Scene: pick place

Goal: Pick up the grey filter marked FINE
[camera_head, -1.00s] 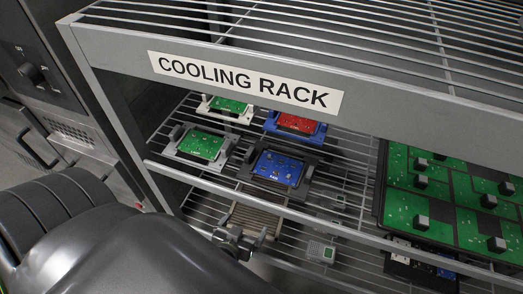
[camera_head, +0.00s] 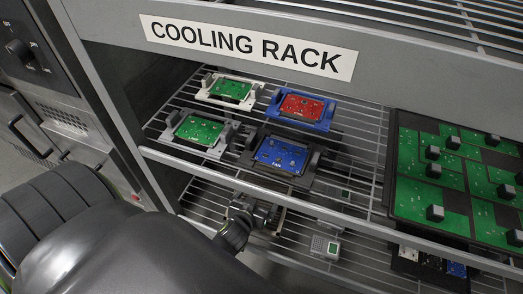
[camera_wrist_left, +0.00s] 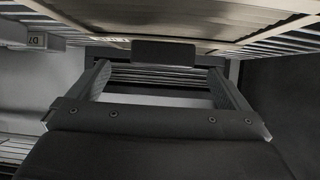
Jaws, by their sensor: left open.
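My left gripper (camera_head: 252,210) reaches into the lower shelf of the cooling rack from the front and is open. A beige-grey ribbed filter lies on that shelf, now mostly hidden behind the gripper; only a pale edge (camera_head: 279,220) shows at its right. No FINE mark can be read. In the left wrist view, the two fingers (camera_wrist_left: 160,88) stand apart, with dark and light horizontal bars between them. A dark block (camera_wrist_left: 163,51) is just beyond the fingertips. I cannot tell whether the fingers touch the filter. My right gripper is not in view.
The middle shelf edge (camera_head: 300,195) runs above my left gripper. Green (camera_head: 200,131), red (camera_head: 302,107) and blue (camera_head: 281,155) boards in holders sit on the shelf above. A small grey device (camera_head: 325,247) stands right of the gripper. A large green panel (camera_head: 420,205) is farther right.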

